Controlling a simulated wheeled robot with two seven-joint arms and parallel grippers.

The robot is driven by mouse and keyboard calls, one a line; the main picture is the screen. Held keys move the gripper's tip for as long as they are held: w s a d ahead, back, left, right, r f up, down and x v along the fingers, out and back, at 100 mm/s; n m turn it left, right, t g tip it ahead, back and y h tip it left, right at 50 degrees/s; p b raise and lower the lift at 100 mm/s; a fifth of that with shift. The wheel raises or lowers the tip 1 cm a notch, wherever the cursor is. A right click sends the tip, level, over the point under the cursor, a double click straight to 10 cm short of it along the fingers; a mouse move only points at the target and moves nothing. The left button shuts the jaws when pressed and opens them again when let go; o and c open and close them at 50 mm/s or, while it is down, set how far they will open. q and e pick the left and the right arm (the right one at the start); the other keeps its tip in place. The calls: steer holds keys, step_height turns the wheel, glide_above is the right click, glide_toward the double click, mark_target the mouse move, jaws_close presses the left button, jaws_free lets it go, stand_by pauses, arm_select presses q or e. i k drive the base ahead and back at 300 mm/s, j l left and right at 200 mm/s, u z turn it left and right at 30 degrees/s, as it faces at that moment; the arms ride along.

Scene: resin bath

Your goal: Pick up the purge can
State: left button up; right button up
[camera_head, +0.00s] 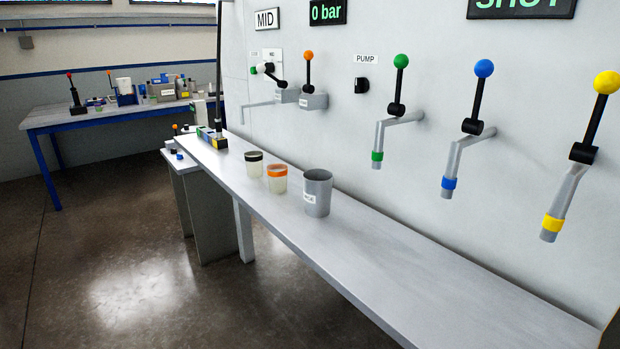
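A grey can (318,193) with a small white label stands upright on the narrow white shelf (400,265). Its label is too small to read for certain, but it looks like the purge can. It is open at the top, and its inside is dark. Neither of my grippers shows in the head view. A dark shape cuts the lower right edge, and I cannot tell what it is.
Left of the can stand an orange-banded cup (277,180) and a black-banded cup (254,165). Spouts with green (377,157), blue (449,184) and yellow (552,225) bands hang from the wall above the shelf. The shelf right of the can is clear.

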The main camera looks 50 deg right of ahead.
mark_target(316, 183)
steer(key=i+z, duration=0.25)
steer(key=i, duration=0.45)
steer(key=i+j+z, duration=0.2)
steer(key=i, duration=0.5)
steer(key=l, duration=0.1)
